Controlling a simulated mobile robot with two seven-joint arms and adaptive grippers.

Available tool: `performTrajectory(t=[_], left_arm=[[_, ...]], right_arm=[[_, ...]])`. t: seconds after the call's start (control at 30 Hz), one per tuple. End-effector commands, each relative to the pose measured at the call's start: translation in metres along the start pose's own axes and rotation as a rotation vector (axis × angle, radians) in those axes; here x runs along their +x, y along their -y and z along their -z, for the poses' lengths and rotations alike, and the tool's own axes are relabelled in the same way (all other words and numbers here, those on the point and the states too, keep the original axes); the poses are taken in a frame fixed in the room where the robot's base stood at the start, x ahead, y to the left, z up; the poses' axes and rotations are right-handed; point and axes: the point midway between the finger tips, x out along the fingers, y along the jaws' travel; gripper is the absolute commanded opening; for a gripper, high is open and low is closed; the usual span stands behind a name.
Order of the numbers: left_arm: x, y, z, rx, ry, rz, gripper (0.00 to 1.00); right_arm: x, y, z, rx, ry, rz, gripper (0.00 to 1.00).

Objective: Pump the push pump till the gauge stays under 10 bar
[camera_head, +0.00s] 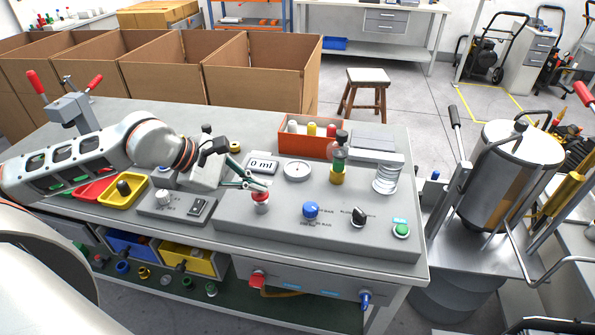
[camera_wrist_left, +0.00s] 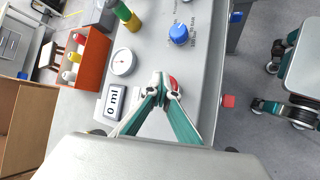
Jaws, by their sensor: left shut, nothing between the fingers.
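The likely push pump is a red-topped knob on a white base (camera_head: 261,197) at the panel's front left. Its red top also shows in the left wrist view (camera_wrist_left: 175,84), partly hidden behind my fingertips. My left gripper (camera_head: 264,186) is shut and empty, its fingertips just above or beside the red top; I cannot tell whether they touch it. The round white gauge (camera_head: 297,171) lies flat on the panel behind the pump, and also shows in the left wrist view (camera_wrist_left: 122,62); its needle is too small to read. My right gripper is not in view.
A display reading 0 ml (camera_head: 262,165) stands beside the gauge. A blue knob (camera_head: 311,210), a black knob (camera_head: 358,216) and a green button (camera_head: 401,230) lie to the right. An orange bin (camera_head: 294,145) with bottles stands behind. A yellow tray (camera_head: 112,197) is at left.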

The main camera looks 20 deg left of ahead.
Motion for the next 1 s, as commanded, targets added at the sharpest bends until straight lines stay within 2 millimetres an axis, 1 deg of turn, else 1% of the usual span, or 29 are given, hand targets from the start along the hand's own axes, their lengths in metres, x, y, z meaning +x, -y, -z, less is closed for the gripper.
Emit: performTrajectory(t=[0.37, 0.77, 1.0], left_arm=[[0.002, 0.003, 0.002, -0.002, -0.002, 0.004, 0.0], [-0.01, -0.007, -0.006, -0.002, -0.003, 0.003, 0.0], [-0.011, -0.008, -0.008, -0.002, -0.001, 0.002, 0.0]], right_arm=[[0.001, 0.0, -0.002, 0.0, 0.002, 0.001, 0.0], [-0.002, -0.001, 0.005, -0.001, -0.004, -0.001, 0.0], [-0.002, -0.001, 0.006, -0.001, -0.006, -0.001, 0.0]])
